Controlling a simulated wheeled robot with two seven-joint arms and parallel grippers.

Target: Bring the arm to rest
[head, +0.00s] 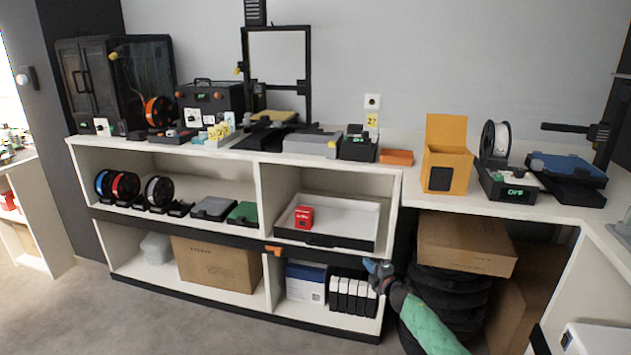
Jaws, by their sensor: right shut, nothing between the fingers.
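My right gripper (374,268) is in the lower middle of the head view, at the end of my green-sleeved arm that comes in from the bottom right. It is shut with nothing in it. It shows in front of the right end of the white shelf unit (258,195), near the black lower shelf edge. Whether it touches the shelf I cannot tell. My left gripper is not in view.
Black binders (350,293) stand on the lower shelf beside my gripper. A cardboard box (467,243) sits on dark stacked rolls to its right. A white tray (345,220) with a red block (304,217) is above. Open floor (190,325) lies at the lower left.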

